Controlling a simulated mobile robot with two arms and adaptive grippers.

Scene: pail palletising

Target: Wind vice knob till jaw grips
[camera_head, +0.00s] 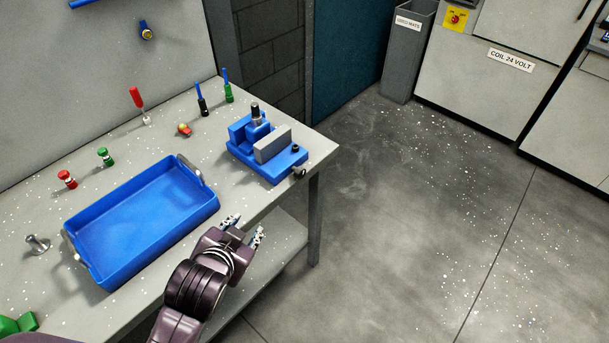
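A blue vice (286,166) with a grey jaw block (272,144) stands at the right end of the bench. A small dark and metal knob (299,172) sticks out at its front right end. A black-topped metal cylinder (255,113) stands upright at its back; I cannot tell whether the jaw touches it. My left gripper (244,230) is at the bench's front edge, in front of the vice and apart from it. Its two fingers are spread with nothing visible between them. My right gripper is not in view.
A blue tray (106,279), seemingly empty, lies left of my gripper. Red- and green-topped parts, a red-handled tool (137,99) and two blue-tipped tools (202,106) stand behind it. The bench (235,187) is bare between tray and vice. Open floor (420,220) lies right.

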